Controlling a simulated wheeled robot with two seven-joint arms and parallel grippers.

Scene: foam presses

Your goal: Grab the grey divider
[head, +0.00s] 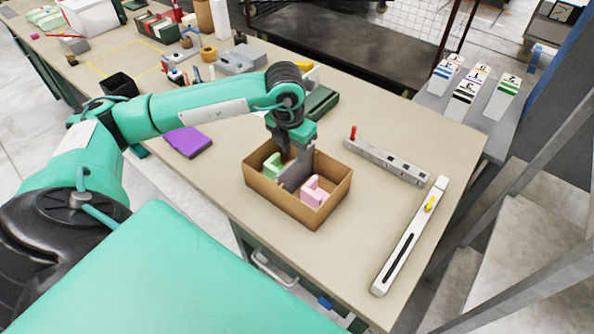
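A brown open-topped cardboard box (320,216) stands near the front of the table. Inside it, the grey divider (294,178) stands upright between a green foam piece (271,167) on the left and pink foam pieces (315,193) on the right. My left gripper (287,155) points down over the box, with its dark fingers at the divider's upper edge. The fingers overlap the divider, so I cannot tell whether they are closed on it. My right gripper is not in view.
A grey bar with a red knob (385,161) and a white slotted bar with a yellow knob (411,236) lie right of the box. A purple item (187,142) lies left. A dark green case (318,102) is behind. Bare tabletop surrounds the box's right side.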

